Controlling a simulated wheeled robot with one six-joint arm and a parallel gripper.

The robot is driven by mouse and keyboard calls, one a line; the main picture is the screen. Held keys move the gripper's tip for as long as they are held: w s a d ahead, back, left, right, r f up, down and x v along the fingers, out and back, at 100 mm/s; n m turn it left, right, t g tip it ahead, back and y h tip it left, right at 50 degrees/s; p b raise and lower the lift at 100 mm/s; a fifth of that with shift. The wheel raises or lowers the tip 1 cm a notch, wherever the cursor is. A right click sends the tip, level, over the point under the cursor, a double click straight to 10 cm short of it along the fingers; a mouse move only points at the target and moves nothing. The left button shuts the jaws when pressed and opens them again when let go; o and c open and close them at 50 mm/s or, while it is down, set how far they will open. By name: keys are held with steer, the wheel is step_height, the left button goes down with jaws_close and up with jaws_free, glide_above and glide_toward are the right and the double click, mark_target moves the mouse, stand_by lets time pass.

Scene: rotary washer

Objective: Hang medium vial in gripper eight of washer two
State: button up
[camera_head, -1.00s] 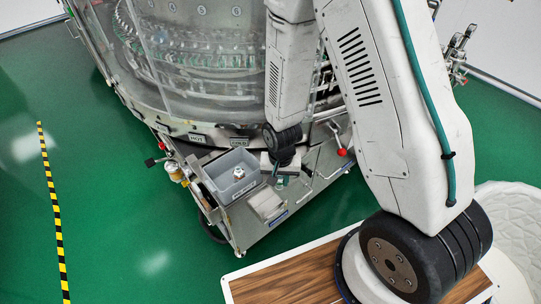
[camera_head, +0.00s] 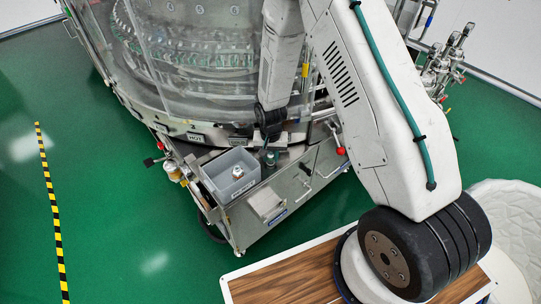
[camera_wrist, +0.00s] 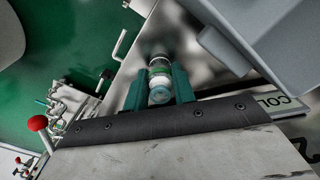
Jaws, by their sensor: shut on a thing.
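My gripper (camera_wrist: 158,78) has teal fingers and is shut on a small clear vial (camera_wrist: 160,94) with a pale band, seen nearly end-on in the wrist view. In the head view my gripper (camera_head: 270,158) hangs just right of the grey bin, in front of the washer; the held vial is too small to make out there. The washer (camera_head: 200,75) is a large round machine behind clear panels, with rings of grippers inside. The gripper numbers are too small to read surely, and I cannot pick out gripper eight.
A grey bin (camera_head: 214,192) with a whitish object (camera_head: 238,172) inside stands on the metal ledge; its side also shows in the wrist view (camera_wrist: 275,40). A small light box (camera_head: 266,204) sits in front. A red-knobbed handle (camera_head: 341,151) juts out at right.

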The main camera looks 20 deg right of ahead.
steer(key=o, duration=0.9)
steer(key=shift+f, duration=0.1)
steer(key=shift+o, duration=0.2)
